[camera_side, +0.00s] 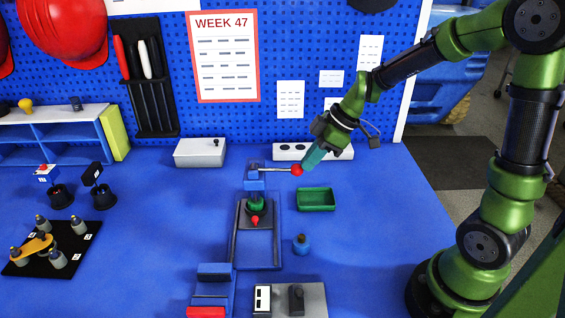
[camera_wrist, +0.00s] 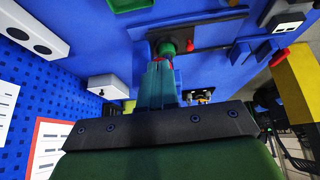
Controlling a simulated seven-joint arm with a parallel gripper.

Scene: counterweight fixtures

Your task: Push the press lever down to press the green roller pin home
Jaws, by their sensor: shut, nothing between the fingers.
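The press lever (camera_side: 275,169) sticks out to the right from the top of the blue press post (camera_side: 254,182), roughly level, with a red ball knob (camera_side: 297,169) at its end. My gripper (camera_side: 308,166) is shut and empty, its teal fingertips right beside the knob; I cannot tell if they touch. The green roller pin (camera_side: 257,203) sits below the post on the press's grey bed, with a red knob (camera_side: 255,220) in front of it. In the wrist view my shut fingers (camera_wrist: 163,68) hide most of the lever; a green part (camera_wrist: 167,48) shows beyond their tips.
A green tray (camera_side: 317,207) and a small blue bottle-like part (camera_side: 301,245) stand right of the press. A white box (camera_side: 200,152) and a white socket strip (camera_side: 290,151) stand behind. A black plate with grey posts (camera_side: 50,262) lies left. Open table lies at the right.

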